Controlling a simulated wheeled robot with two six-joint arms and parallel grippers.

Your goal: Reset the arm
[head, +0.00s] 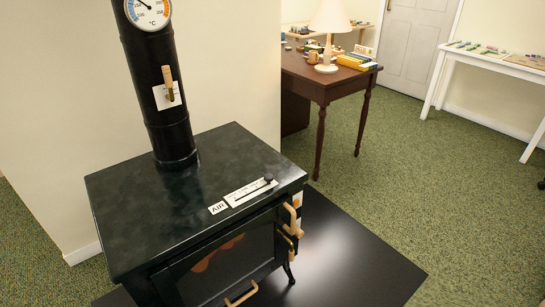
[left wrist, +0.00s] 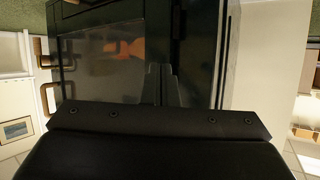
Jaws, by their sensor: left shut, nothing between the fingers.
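My left gripper (left wrist: 161,70) shows in the left wrist view, its two dark fingers together and holding nothing. Behind the fingers is the black stove (left wrist: 190,50) with its glass door (left wrist: 90,75); I cannot tell how far the fingers are from it. In the head view the stove (head: 150,215) stands at the left, and neither gripper shows there.
A black floor plate (head: 365,265) lies under the stove. The stovepipe (head: 150,75) rises behind it. A brown desk (head: 318,85) with a lamp (head: 330,30) stands further back, and a white table (head: 500,62) at the right. Green carpet (head: 410,170) between them is clear.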

